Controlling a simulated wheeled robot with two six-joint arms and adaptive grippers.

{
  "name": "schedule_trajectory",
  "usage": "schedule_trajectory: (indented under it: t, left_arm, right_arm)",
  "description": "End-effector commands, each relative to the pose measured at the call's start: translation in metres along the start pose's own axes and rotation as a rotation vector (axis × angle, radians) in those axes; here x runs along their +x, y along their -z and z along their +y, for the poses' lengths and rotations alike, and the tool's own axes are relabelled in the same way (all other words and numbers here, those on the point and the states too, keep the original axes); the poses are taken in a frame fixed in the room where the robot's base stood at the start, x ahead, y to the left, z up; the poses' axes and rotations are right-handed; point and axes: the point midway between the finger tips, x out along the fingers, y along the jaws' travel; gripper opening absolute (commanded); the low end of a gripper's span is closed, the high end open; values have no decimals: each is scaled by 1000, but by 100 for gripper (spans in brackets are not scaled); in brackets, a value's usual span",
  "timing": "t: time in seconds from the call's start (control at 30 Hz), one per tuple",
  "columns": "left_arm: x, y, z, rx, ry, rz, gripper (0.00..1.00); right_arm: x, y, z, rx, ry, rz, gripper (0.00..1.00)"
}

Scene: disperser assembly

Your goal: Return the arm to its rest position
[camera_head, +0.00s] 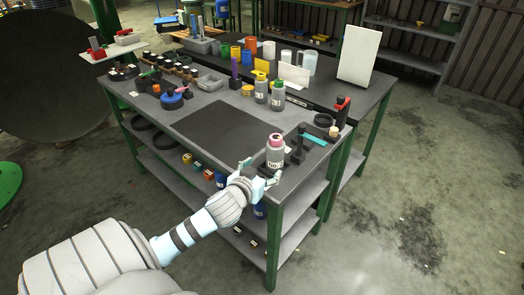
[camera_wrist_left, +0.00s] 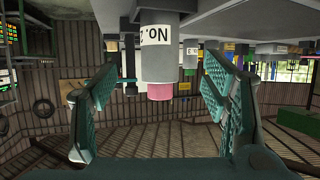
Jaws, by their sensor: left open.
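My left gripper (camera_head: 261,172) is at the front right corner of the workbench (camera_head: 190,87), with its arm coming in from the lower left. Its fingers are spread open and empty. A grey bottle with a pink top (camera_head: 275,153) stands upright on the bench just beyond the fingertips. In the left wrist view, which is upside down, this bottle (camera_wrist_left: 158,60) appears between the two open fingers, with clear gaps on both sides. Its label reads "No." and part of a digit. My right gripper is not in view.
A dark mat (camera_head: 222,132) lies bare left of the bottle. A black stand (camera_head: 299,147) is close on its right. A white panel (camera_head: 358,55) stands at the back right. The floor at right is clear.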

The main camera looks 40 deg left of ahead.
Motion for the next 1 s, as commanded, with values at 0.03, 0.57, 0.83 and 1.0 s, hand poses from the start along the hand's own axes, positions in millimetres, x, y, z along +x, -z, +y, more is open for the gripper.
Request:
schedule_trajectory:
  t: [0.03,0.57,0.83,1.0]
  left_arm:
    - [0,0,0,0,0,0,68]
    - [-13,-30,6,30,6,-85,68]
    - [-105,-151,32,213,-44,-502,68]
    - [-172,-200,48,316,-141,-728,68]
  right_arm:
    - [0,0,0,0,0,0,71]
    - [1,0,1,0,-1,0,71]
    - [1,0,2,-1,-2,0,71]
    - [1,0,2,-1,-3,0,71]
